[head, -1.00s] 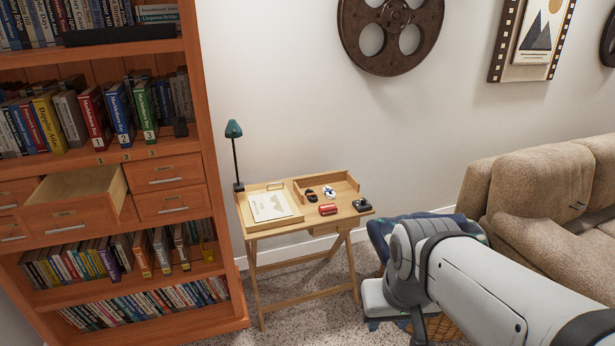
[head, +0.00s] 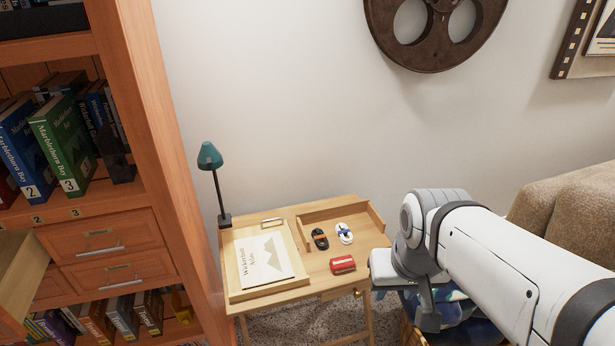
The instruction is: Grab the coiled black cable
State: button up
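My arm reaches in from the right. My gripper (head: 430,318) is at the desk's right side, apart from the black cable. Its fingers are too unclear to tell open from shut.
A red object (head: 343,264) lies in front of the cables. A book (head: 265,261) in a wooden tray and a green lamp (head: 210,157) are on the left. A bookcase (head: 165,140) with an open drawer (head: 22,275) stands left; a sofa (head: 570,205) is right.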

aim_at(317, 240)
jog(key=u, duration=0.2)
jog(key=i, duration=1)
jog(key=u, duration=0.4)
